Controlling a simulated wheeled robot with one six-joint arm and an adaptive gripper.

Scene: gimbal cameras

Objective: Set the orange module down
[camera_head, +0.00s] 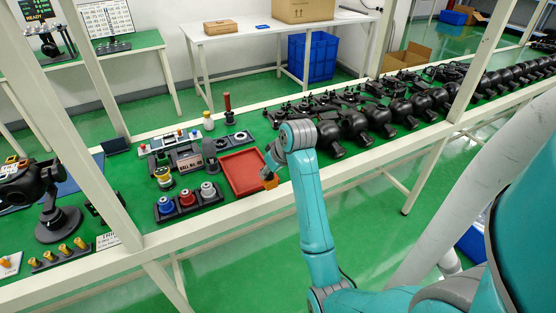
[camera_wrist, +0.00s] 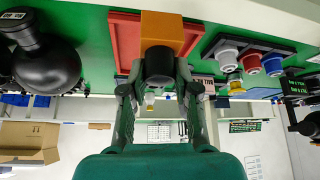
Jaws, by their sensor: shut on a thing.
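The orange module (camera_wrist: 165,32) is a block with a dark round end, which faces my gripper (camera_wrist: 160,72). The fingers sit on either side of that dark end, shut on it. In the head view the orange module (camera_head: 271,182) is small and partly hidden below my gripper (camera_head: 269,169), at the right front corner of the red tray (camera_head: 238,163). In the wrist view it overlaps the red tray (camera_wrist: 124,38), whose visible floor is bare. I cannot tell whether the module touches the tray or hangs above it.
Left of the tray is a dark rack (camera_head: 178,216) with blue, red and white-topped modules. Several black gimbal cameras (camera_head: 354,128) line the green bench to the right. A pale rail (camera_head: 230,211) edges the front.

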